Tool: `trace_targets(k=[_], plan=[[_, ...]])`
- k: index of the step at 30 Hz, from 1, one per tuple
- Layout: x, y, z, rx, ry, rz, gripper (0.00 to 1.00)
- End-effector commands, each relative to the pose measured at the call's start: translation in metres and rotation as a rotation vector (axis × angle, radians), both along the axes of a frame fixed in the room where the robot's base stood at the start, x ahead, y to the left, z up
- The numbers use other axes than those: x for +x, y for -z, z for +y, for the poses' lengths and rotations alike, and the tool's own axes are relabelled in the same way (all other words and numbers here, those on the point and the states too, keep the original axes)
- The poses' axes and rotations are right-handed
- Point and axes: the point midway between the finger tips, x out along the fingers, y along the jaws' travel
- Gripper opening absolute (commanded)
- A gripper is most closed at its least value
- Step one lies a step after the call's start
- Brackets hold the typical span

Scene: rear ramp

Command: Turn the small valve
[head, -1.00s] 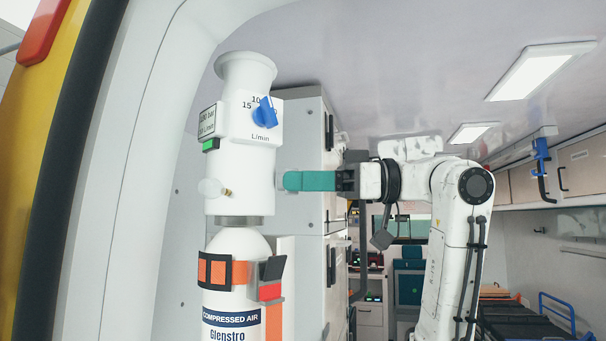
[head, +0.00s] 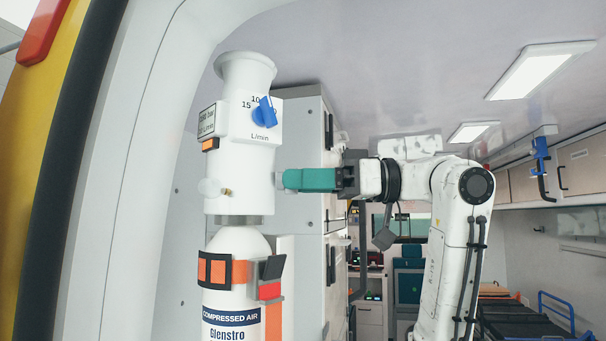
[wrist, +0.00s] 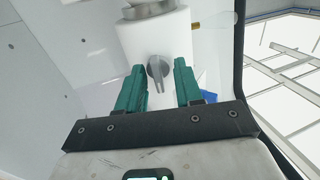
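The small valve is a grey knob (wrist: 157,72) on the side of the white regulator (head: 225,175), seen end-on in the wrist view. Its pointer tip points down in that view. My gripper (wrist: 159,66) has green fingers, one on each side of the knob, with a narrow gap showing on both sides. The gripper is open and holds nothing that I can see. In the head view my gripper (head: 287,180) comes in level from the right, its tips at the regulator's right side. The knob is mostly hidden there behind the fingertips.
The regulator sits on a white compressed air cylinder (head: 236,270) held by an orange strap. A blue flow dial (head: 265,112) is above my gripper. A small indicator (head: 210,145) on the left is orange. A grey cabinet (head: 305,140) stands close behind.

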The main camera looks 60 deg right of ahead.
Motion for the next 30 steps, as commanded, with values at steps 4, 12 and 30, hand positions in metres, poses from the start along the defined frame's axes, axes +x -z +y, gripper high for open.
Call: trace_targets(k=[4,12,30], plan=[[-0.001,0.0,-0.001,0.001,0.001,-0.001,0.35],[-0.028,0.001,-0.021,0.002,0.005,-0.003,0.35],[-0.089,-0.002,-0.061,0.0,-0.001,0.0,0.35]])
